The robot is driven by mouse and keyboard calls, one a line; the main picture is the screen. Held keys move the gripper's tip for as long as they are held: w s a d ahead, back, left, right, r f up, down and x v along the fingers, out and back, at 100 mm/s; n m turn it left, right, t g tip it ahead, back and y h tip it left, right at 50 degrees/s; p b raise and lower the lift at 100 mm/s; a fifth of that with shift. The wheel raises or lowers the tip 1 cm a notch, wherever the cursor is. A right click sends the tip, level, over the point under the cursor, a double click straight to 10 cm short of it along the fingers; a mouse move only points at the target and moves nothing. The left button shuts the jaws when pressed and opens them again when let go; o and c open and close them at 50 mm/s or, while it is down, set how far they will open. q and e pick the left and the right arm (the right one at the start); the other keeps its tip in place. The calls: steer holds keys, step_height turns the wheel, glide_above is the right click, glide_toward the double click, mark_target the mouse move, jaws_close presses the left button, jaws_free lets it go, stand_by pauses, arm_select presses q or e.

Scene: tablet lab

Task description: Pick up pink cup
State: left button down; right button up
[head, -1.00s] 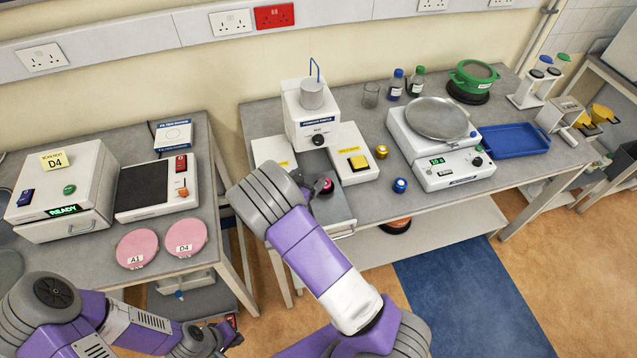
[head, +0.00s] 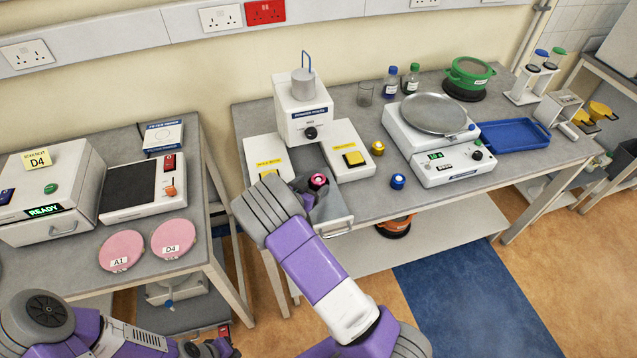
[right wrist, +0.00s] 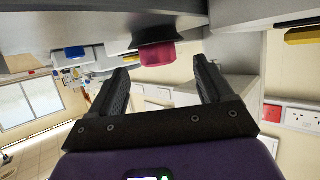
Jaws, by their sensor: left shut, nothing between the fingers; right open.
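The small pink cup (head: 319,180) stands in the open drawer area at the front of the powder press, with a dark centre on top. It also shows in the right wrist view (right wrist: 158,54), below a dark round part. My right gripper (head: 308,194) is open beside the cup, its fingers partly hidden by my wrist in the head view. In the right wrist view the cup lies between the two finger lines, just past the tips, and no contact shows. My left gripper (head: 210,349) is shut and empty at the bottom edge, partly cut off.
The powder press (head: 302,122) stands behind the cup, with white side blocks. A yellow cup (head: 377,148) and a blue cup (head: 398,181) stand to the right, near the balance (head: 452,163). Pink discs (head: 122,250) lie on the left table.

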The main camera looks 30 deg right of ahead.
mark_target(320, 178)
steer(key=x, duration=0.3)
steer(key=shift+d, duration=0.25)
steer(key=c, duration=1.2)
